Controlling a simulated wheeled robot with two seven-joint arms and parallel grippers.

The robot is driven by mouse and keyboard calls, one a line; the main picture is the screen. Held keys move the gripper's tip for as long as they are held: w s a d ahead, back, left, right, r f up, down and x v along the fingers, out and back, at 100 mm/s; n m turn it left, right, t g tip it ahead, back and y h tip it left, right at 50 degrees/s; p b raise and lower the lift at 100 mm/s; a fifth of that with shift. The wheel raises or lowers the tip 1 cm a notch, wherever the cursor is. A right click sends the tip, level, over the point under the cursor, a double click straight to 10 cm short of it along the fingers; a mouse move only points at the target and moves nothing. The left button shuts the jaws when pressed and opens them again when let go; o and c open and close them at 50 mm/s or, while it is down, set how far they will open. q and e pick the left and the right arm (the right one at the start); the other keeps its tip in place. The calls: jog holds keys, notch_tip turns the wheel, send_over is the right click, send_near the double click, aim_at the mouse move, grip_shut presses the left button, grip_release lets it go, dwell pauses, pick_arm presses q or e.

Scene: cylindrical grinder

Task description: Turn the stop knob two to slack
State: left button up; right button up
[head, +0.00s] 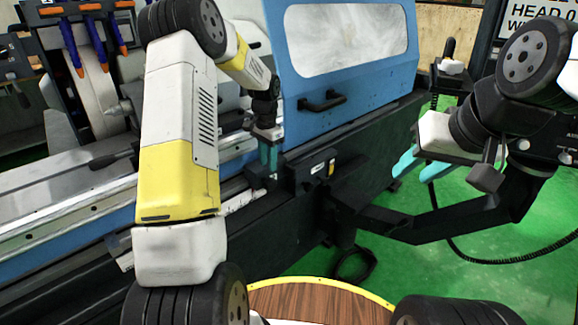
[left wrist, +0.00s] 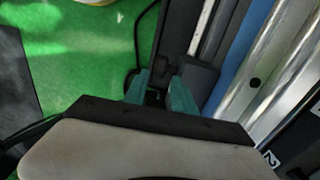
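The grinder's rail (head: 70,205) runs along the front of the machine, with a dark block (head: 262,178) on it. My left gripper (head: 268,158) points down at this block, its teal fingers close to or touching it. In the left wrist view the fingers (left wrist: 158,82) stand apart, with a dark grey block (left wrist: 197,78) beside the right finger. A small dark part shows between the fingers; I cannot tell whether it is the stop knob two. A "2" label (left wrist: 270,158) shows at the lower right. My right gripper (head: 410,175) is open and empty, away from the machine.
The blue door (head: 345,60) with its black handle (head: 322,101) stands just behind my left gripper. A dark bracket arm (head: 440,222) reaches out at the right. A cable (head: 480,258) hangs over the green floor (head: 310,262). A round wooden top (head: 310,303) is in front.

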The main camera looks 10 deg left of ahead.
aim_at(270, 179)
pick_arm(q)
jog(key=shift+w+d+f, duration=0.1)
jog(key=shift+w+f, duration=0.1)
jog(key=shift+f, duration=0.3)
jog(key=shift+w+d+f, duration=0.1)
jog(key=shift+w+f, duration=0.05)
jog(key=shift+f, duration=0.3)
notch_tip(270, 179, down, 7)
jog(key=shift+a, duration=0.1)
jog(key=shift+c, duration=0.2)
grip_shut()
